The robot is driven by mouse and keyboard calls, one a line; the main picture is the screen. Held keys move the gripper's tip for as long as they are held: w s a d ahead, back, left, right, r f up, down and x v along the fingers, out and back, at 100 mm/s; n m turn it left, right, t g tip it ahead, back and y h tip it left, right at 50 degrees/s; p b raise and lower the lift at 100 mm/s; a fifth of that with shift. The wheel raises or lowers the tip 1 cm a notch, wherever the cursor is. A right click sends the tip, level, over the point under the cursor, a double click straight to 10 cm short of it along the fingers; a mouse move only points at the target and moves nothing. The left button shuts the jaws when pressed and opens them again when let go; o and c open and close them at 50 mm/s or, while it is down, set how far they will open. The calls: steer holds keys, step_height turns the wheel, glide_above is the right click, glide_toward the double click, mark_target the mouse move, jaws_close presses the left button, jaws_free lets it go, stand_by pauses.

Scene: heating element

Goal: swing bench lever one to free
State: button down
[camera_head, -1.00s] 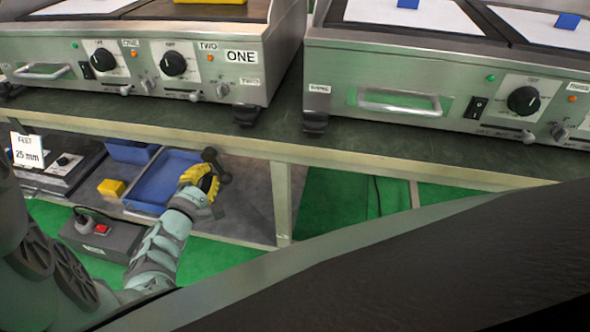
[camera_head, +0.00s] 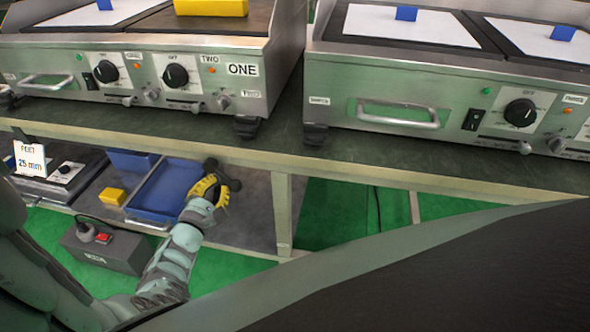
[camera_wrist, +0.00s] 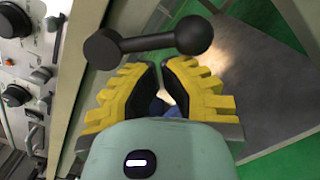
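The bench lever (camera_head: 235,184), a dark bar with a round end, is below the bench top, left of the pale leg. In the wrist view the lever (camera_wrist: 150,42) runs across just ahead of my fingertips, from a wide black hub at left to a black ball at right. My gripper (camera_head: 210,184), with yellow fingers, is right beside it. In the wrist view my gripper (camera_wrist: 162,66) has a narrow gap between its black pads with nothing held in it. Whether the fingers touch the bar cannot be told. No label on the lever can be read.
Griddles with knobs stand on the bench (camera_head: 370,155) above. A blue tray (camera_head: 165,190), a yellow block (camera_head: 112,196) and a grey box with a red switch (camera_head: 103,245) are at left below. The pale bench leg (camera_head: 283,215) stands close right of the lever. Green floor lies beyond.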

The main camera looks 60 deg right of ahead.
steer(key=shift+s+d+r+n+p, duration=0.15)
steer(key=shift+s+n+p, duration=0.15)
steer(key=shift+n, duration=0.55)
steer(key=shift+s+d+r+n+p, duration=0.1)
steer(key=shift+s+r+n+p, duration=0.15)
steer(key=shift+n, duration=0.6)
steer(key=shift+s+f, duration=0.15)
steer(key=shift+f, duration=0.1)
